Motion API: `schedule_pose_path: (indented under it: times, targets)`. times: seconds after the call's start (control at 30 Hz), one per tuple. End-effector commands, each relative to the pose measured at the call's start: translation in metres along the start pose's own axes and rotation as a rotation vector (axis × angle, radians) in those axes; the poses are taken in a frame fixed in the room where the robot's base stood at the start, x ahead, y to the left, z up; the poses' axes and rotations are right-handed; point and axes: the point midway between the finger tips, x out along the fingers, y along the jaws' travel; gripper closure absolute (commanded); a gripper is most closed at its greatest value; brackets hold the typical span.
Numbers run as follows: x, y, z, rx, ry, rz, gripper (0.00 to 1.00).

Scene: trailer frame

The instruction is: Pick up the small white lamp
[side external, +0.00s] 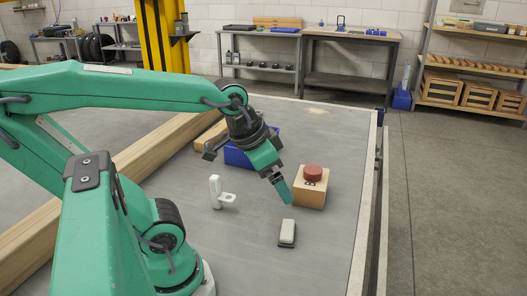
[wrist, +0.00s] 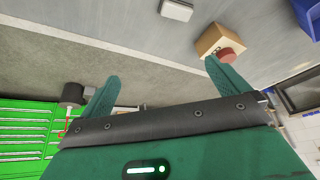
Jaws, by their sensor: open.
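The small white lamp (side external: 288,232), a white rounded block on a dark base, lies on the grey trailer bed. It also shows at the top edge of the wrist view (wrist: 177,9), partly cut off. My gripper (side external: 288,197) is above the bed, a little beyond the lamp and apart from it in the side view. In the wrist view my gripper (wrist: 162,70) has its two green fingers spread wide, with nothing between them.
A wooden block (side external: 311,194) with a red round top stands close to my gripper on the right. A white upright piece with a side ring (side external: 216,192) stands to the left. A blue bin (side external: 237,157) and wooden beams (side external: 150,157) lie behind. The bed's front is clear.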

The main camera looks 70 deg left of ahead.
Motion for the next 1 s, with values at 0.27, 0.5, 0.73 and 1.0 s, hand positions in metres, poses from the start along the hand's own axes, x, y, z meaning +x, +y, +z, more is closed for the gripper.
schedule_pose_path:
  times: [0.27, 0.5, 0.73, 1.0]
  targets:
    - [0.036, -0.013, -0.013, 0.129, -0.116, 0.004, 0.00]
    - [0.073, -0.026, -0.018, 0.247, -0.215, 0.028, 0.00]
    - [0.112, -0.039, -0.018, 0.357, -0.304, 0.068, 0.00]
    - [0.154, -0.052, -0.011, 0.467, -0.388, 0.126, 0.00]
